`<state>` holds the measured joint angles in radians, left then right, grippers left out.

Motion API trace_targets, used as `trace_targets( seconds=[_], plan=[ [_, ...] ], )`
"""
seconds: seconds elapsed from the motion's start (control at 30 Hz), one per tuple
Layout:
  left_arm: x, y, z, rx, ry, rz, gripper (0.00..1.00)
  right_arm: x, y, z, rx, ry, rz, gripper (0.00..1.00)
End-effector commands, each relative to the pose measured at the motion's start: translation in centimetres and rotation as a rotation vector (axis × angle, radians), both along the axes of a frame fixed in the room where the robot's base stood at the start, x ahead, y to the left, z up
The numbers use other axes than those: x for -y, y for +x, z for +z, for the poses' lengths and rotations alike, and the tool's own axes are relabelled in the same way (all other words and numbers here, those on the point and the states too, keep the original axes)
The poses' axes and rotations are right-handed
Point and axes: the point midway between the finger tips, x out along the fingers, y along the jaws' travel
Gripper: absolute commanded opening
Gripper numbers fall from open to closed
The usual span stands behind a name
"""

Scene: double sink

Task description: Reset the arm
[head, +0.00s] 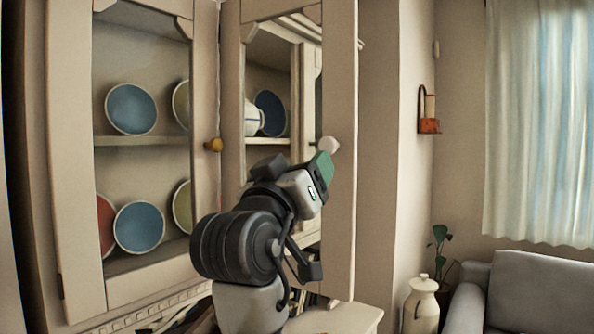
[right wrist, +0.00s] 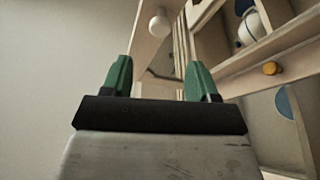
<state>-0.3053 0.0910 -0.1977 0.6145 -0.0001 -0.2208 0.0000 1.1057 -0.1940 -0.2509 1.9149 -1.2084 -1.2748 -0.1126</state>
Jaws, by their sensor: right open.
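My right gripper (head: 322,168) is raised in front of the cabinet's right-hand door panel (head: 341,230), just below a white knob (head: 329,145) in the head view. Its green fingers (right wrist: 160,66) are spread apart with nothing between them in the right wrist view. The white knob (right wrist: 159,21) shows beyond the fingertips there, apart from them. The panel seems to stand out at an angle from the cabinet. My left gripper is not in view.
The left cabinet door (head: 75,170) has a brass knob (head: 214,145). Bowls and plates, such as a blue bowl (head: 131,109), stand on the shelves. A wall sconce (head: 429,124), a pale jar (head: 421,303) and a grey sofa (head: 530,290) are at the right.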

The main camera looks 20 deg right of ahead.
Motion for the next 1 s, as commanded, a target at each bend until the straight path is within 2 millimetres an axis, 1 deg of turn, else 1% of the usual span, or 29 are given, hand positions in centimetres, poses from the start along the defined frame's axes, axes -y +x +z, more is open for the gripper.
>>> trace_targets(
  seconds=[0.1,0.27,0.47,0.57,0.67,0.77,0.8,0.87,0.9,0.97,1.0],
  plan=[
    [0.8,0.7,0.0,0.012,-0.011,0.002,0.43,0.1,0.1,0.0,0.000,0.000,0.000,0.59],
    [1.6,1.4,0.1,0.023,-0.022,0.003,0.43,0.1,0.0,0.0,-0.001,0.001,0.000,0.59],
    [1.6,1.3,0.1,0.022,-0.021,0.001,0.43,0.0,0.0,0.0,-0.001,0.000,-0.001,0.59],
    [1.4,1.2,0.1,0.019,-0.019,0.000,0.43,0.2,0.5,-1.0,-0.020,0.005,0.009,0.59],
    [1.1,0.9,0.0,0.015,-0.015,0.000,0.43,0.6,1.9,-4.4,-0.085,0.029,0.044,0.59],
    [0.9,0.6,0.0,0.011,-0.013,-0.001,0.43,1.2,3.7,-10.5,-0.197,0.072,0.105,0.59],
    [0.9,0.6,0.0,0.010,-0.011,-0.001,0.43,1.5,4.2,-13.4,-0.250,0.095,0.133,0.59],
    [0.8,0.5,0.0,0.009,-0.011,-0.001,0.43,1.8,4.6,-17.8,-0.331,0.131,0.178,0.59],
    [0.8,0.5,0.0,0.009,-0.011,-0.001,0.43,1.9,4.7,-20.7,-0.386,0.157,0.207,0.59],
    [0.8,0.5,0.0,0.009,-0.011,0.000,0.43,2.1,4.5,-25.0,-0.466,0.196,0.248,0.59],
    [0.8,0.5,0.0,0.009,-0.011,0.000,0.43,2.1,4.1,-27.8,-0.519,0.222,0.273,0.59]
  ],
)
